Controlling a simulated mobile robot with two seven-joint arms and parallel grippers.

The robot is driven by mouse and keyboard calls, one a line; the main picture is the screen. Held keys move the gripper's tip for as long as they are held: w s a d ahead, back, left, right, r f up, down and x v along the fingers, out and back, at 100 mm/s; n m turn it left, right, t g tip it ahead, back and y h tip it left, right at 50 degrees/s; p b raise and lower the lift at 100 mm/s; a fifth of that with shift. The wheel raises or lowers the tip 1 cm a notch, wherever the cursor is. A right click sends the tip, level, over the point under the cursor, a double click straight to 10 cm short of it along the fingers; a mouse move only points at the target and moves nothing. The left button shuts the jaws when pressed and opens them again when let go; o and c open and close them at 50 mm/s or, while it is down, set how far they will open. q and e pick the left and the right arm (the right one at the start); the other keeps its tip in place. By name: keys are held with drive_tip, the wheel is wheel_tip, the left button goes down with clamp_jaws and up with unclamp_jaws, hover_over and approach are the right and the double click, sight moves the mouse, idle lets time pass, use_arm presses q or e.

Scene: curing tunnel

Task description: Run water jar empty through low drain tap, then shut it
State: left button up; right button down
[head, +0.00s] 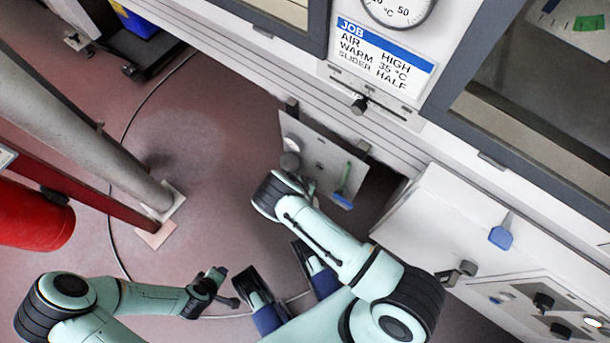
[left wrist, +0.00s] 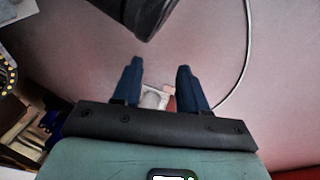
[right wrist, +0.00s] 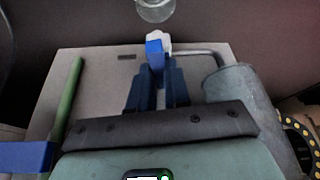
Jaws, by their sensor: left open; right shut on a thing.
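In the right wrist view my right gripper (right wrist: 156,72) is shut on the small blue tap handle (right wrist: 155,52), which sits against a white fitting. A clear rounded vessel (right wrist: 155,9), apparently the water jar, shows just beyond it, cut by the top edge. I cannot tell its water level or whether the tap runs. In the head view my right forearm covers the tap, in front of a pale panel (head: 322,152) low on the machine. My left gripper (left wrist: 160,86) is open and empty above the floor, well away from the panel.
A grey cylinder (right wrist: 240,92) with a bent pipe stands right of the tap. A green rod (right wrist: 67,105) with a blue end is on the left. A grey post (head: 90,125) and red cylinder (head: 35,215) stand left. A cable (head: 135,115) crosses the open floor.

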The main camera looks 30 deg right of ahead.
drive_tip(key=shift+d+n, duration=0.1)
drive_tip(key=shift+n, duration=0.3)
drive_tip(key=n+t+p, duration=0.1)
drive_tip(key=n, duration=0.1)
drive_tip(key=shift+s+d+n+y, duration=0.1)
drive_tip(key=shift+s+n+y, duration=0.05)
drive_tip(key=shift+n+y, duration=0.25)
drive_tip(key=n+t+y, duration=0.1)
drive_tip(key=n, duration=0.2)
drive_tip(key=shift+d+n, duration=0.1)
drive_tip(key=shift+n, duration=0.2)
drive_tip(key=shift+d+n+y, duration=0.1)
drive_tip(key=shift+n+y, duration=0.3)
drive_tip(key=shift+n, duration=0.4)
use_arm(q)
drive_tip(key=shift+s+d+r, duration=0.45)
drive_tip(key=shift+s+r, duration=0.15)
use_arm(e)
drive_tip(key=shift+n+y, duration=0.5)
drive_tip(key=shift+n, duration=0.7)
drive_tip(key=c, duration=1.1)
unclamp_jaws()
use_arm(q)
drive_tip(key=shift+w, duration=0.1)
